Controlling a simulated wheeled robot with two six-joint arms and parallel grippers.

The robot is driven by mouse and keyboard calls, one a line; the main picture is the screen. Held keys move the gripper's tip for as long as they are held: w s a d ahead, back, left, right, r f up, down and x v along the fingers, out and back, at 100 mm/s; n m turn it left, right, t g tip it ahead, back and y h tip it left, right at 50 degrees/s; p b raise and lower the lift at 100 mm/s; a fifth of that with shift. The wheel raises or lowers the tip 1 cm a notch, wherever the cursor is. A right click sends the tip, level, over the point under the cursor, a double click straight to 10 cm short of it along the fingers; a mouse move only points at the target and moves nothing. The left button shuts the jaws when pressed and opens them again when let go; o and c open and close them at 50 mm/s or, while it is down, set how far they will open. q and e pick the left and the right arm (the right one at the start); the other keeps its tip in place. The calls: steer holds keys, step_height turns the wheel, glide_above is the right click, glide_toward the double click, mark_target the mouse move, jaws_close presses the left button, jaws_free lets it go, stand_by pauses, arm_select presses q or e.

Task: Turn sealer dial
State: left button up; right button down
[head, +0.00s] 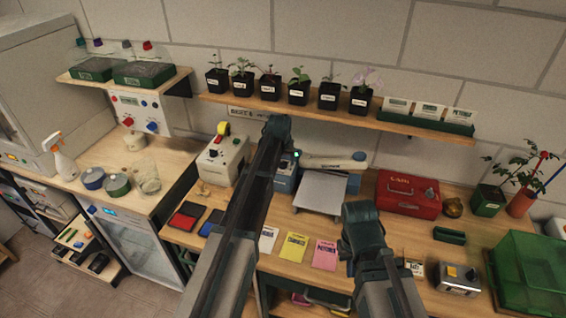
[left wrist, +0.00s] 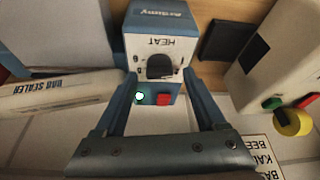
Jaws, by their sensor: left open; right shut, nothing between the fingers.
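The bag sealer (head: 284,184) stands on the bench, a blue and grey box with a pale sealing arm (head: 330,161). In the left wrist view its HEAT panel (left wrist: 158,43) appears upside down, with a black dial (left wrist: 160,67), a lit green lamp (left wrist: 139,97) and a red button (left wrist: 164,99). My left gripper (left wrist: 158,77) is open, one finger on each side of the dial in that view; contact cannot be told. In the head view my left arm hides part of the sealer. My right gripper (head: 361,215) is shut and empty, above the bench front.
A cream device (head: 222,158) with a yellow-and-red knob stands left of the sealer. A grey plate (head: 320,191) and red box (head: 407,193) are on the right. Seed packets (head: 294,247) lie in front. A shelf (head: 340,114) with potted seedlings runs above.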

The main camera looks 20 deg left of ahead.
arm_select(q)
steer(key=shift+c, duration=0.3)
jaws_close()
steer(key=shift+m, duration=0.3)
steer(key=m+h, duration=0.1)
steer(key=m, duration=0.3)
steer(key=shift+a+h, duration=0.15)
steer(key=shift+h, duration=0.25)
steer(key=shift+m+g+h, duration=0.3)
steer(key=shift+m+h, duration=0.2)
steer(key=shift+m, duration=1)
steer(key=shift+o, duration=0.3)
jaws_free()
